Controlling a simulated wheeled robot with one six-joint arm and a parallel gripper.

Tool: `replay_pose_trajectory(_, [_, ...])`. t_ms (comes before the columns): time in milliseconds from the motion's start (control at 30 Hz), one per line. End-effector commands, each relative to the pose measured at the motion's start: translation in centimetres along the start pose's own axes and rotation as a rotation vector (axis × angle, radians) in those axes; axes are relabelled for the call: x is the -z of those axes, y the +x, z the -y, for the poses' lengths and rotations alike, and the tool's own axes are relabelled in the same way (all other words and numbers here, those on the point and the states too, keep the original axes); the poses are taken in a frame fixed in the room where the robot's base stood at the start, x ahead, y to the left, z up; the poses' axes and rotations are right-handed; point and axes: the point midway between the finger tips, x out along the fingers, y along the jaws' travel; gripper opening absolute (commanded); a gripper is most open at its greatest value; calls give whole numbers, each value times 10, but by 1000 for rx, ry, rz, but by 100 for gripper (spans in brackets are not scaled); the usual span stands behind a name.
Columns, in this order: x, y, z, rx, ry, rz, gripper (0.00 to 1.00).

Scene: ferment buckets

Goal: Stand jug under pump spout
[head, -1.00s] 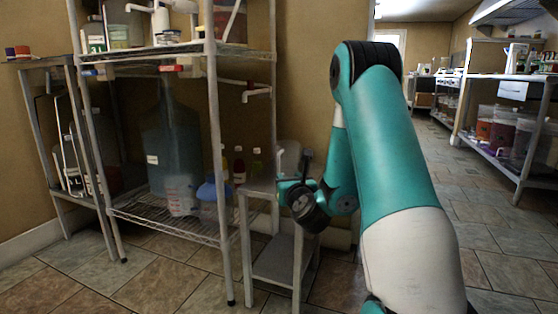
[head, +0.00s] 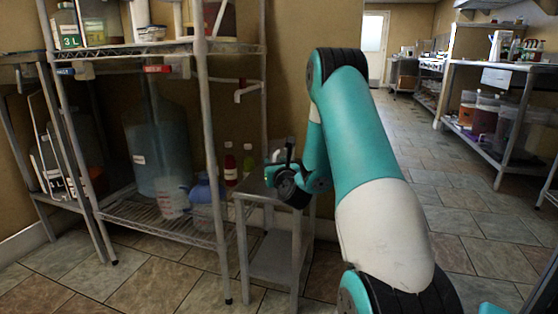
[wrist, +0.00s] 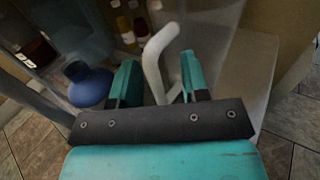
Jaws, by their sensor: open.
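A pale, curved handle (wrist: 160,60) stands between the two fingers of my gripper (wrist: 160,82) in the wrist view. It seems to belong to a pale translucent jug (wrist: 205,35) just beyond, on the small stand. The fingers are apart, and I cannot tell whether they touch the handle. In the head view my gripper (head: 287,172) is over the stand's top (head: 255,188) and hides most of the jug. A white bent pipe (head: 243,92) juts from the shelf's right side above the stand; I cannot tell whether it is the pump spout.
The wire rack (head: 150,215) left of the stand holds a big blue-grey carboy (head: 158,150), a graduated clear container (head: 174,198) and a blue round vessel (head: 207,190). Bottles (head: 230,165) stand behind. Tiled floor is open to the right.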

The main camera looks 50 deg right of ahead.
Motion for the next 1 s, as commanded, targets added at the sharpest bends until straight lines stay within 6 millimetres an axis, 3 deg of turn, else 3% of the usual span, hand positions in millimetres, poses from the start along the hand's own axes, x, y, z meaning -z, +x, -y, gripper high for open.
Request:
replay_pose_trajectory(67, [0, 0, -2, -4, -1, 1, 42])
replay_pose_trajectory(100, [0, 0, -3, -4, 0, 1, 37])
replay_pose_trajectory(267, [0, 0, -3, -4, 0, 1, 0])
replay_pose_trajectory(733, [-4, 0, 1, 1, 1, 2, 0])
replay_pose_trajectory(1000, [-23, 0, 1, 0, 0, 2, 0])
